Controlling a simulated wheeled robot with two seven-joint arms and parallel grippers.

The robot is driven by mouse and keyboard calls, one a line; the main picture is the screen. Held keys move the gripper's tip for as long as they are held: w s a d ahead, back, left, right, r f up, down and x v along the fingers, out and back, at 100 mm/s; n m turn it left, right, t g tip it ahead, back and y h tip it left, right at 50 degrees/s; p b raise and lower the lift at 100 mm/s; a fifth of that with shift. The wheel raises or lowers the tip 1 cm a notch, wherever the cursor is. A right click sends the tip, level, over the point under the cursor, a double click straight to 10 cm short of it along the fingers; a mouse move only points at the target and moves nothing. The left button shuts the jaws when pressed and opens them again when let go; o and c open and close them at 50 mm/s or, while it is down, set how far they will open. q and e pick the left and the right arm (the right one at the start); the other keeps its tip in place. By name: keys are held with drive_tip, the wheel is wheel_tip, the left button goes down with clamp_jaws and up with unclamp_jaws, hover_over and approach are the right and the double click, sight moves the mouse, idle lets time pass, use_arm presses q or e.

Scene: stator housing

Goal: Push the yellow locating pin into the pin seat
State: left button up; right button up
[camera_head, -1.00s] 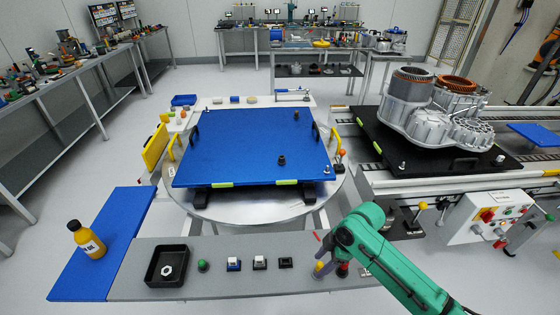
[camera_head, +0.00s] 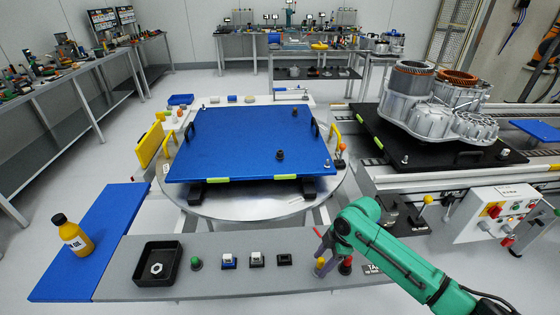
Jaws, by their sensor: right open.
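A small yellow-topped piece, which looks like the yellow locating pin (camera_head: 320,263), stands at the right part of the grey bench, by my green right arm. My right gripper (camera_head: 329,258) is open and points down at this spot. It partly hides the piece, and I cannot tell whether they touch. A small black block with a recess (camera_head: 284,260) sits on the bench left of the gripper. It may be the pin seat, but this view does not make that certain. My left gripper is not in view.
Two white-topped blocks (camera_head: 256,259), a green button (camera_head: 196,264) and a black tray (camera_head: 140,274) holding a nut line the bench (camera_head: 220,285). A red-topped piece (camera_head: 346,264) stands close right of the gripper. A blue plate (camera_head: 245,145) lies behind the bench.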

idle(0.5)
drive_tip(key=shift+p, duration=0.3)
idle(0.4)
clamp_jaws()
drive_tip(key=c, duration=0.9)
unclamp_jaws()
